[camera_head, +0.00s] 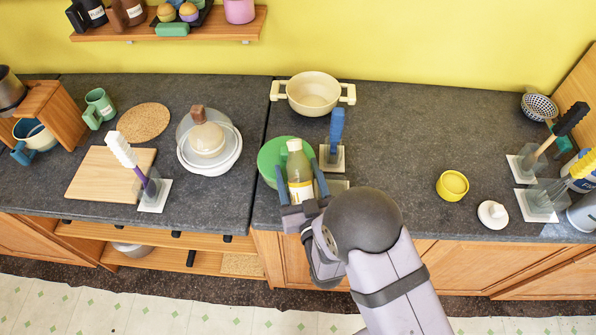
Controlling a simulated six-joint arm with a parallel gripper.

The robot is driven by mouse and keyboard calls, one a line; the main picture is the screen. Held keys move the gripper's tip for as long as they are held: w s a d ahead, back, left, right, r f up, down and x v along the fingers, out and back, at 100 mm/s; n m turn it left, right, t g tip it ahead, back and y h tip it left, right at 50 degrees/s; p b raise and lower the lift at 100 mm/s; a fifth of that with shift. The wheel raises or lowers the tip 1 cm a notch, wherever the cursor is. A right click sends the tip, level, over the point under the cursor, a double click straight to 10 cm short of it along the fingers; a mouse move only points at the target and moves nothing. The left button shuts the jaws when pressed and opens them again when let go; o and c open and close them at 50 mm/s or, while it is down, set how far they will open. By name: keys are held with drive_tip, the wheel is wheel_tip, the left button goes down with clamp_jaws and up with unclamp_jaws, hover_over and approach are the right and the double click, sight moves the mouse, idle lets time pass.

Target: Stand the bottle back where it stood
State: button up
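The bottle (299,168) has a pale cap, a yellowish-green body and a light label with a dark band. It looks roughly upright, near the front edge of the counter, in front of a green round plate or lid (270,160). My gripper (299,176) reaches in from the front with one finger on each side of the bottle, and it looks shut on it. The bottle's base is hidden by my gripper, so I cannot tell whether it touches the counter.
A blue-handled brush in a holder (333,158) stands just right of the bottle. A cream pot (313,93) is behind. A yellow tub (452,186) and a white lid (492,214) lie to the right. The dark counter (400,140) is clear between pot and tub.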

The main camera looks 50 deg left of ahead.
sight(305, 196)
drive_tip(key=shift+r, duration=0.15)
drive_tip(key=b+v, duration=0.2)
drive_tip(key=v, duration=0.4)
drive_tip(key=shift+s+d+b, duration=0.3)
drive_tip(key=shift+d+b, duration=0.15)
drive_tip(key=shift+d, duration=0.2)
drive_tip(key=shift+c, duration=1.2)
